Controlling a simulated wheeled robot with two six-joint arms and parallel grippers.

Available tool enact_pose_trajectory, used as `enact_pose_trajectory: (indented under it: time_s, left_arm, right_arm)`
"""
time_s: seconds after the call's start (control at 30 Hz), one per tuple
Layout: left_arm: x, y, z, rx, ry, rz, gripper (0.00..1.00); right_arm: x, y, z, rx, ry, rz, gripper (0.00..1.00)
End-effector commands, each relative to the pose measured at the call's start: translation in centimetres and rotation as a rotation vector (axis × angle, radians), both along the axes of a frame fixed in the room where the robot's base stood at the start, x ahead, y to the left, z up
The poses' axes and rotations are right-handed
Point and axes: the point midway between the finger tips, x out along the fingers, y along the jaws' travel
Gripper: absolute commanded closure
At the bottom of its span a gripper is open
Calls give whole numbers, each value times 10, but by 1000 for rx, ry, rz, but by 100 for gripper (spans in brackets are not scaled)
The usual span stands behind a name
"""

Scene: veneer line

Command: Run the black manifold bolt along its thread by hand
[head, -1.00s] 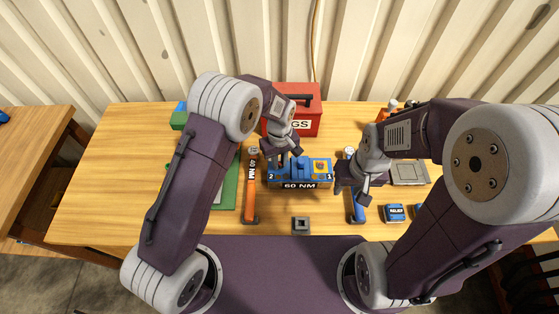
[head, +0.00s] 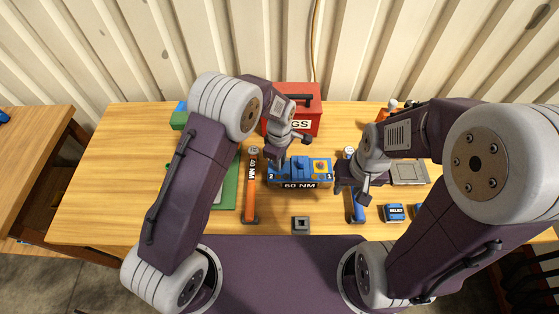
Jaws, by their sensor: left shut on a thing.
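The blue manifold block (head: 300,172) sits mid-table, marked 2 at its left end and 1 at its right, with a "60 NM" label on its front. My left gripper (head: 281,160) is over its left half, pointing down, shut on the black manifold bolt. The bolt itself is hidden by the fingers, so its depth in the thread cannot be told. My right gripper (head: 352,192) looks open, to the right of the block, above a blue wrench (head: 357,212).
An orange "40 NM" wrench (head: 251,190) lies left of the block on the wooden table (head: 110,190). A red box (head: 305,112) stands behind. A grey square socket piece (head: 301,225) and a blue "RELIEF" box (head: 394,213) are in front. A green mat (head: 227,193) lies left.

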Motion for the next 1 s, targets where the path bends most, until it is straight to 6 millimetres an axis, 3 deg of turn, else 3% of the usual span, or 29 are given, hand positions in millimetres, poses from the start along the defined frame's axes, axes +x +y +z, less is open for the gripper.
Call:
enact_pose_trajectory:
  time_s: [0.47, 0.5, 0.57, 0.87, 1.0]
  left_arm:
    - [0, 0, 0, 0, 0, 12, 100]
    - [0, 0, 0, 0, 0, 12, 75]
    - [0, 0, 0, 0, 0, 12, 61]
    - [0, 0, 1, -1, -1, 11, 61]
    - [1, -1, 19, -2, -3, 11, 61]
  right_arm:
    - [0, 0, 0, 0, 0, 0, 61]
    - [0, 0, 0, 0, 0, 0, 61]
    - [0, 0, 0, 0, 0, 0, 61]
    - [0, 0, -1, 0, 0, 0, 61]
    - [0, 0, -6, 0, 0, 0, 61]
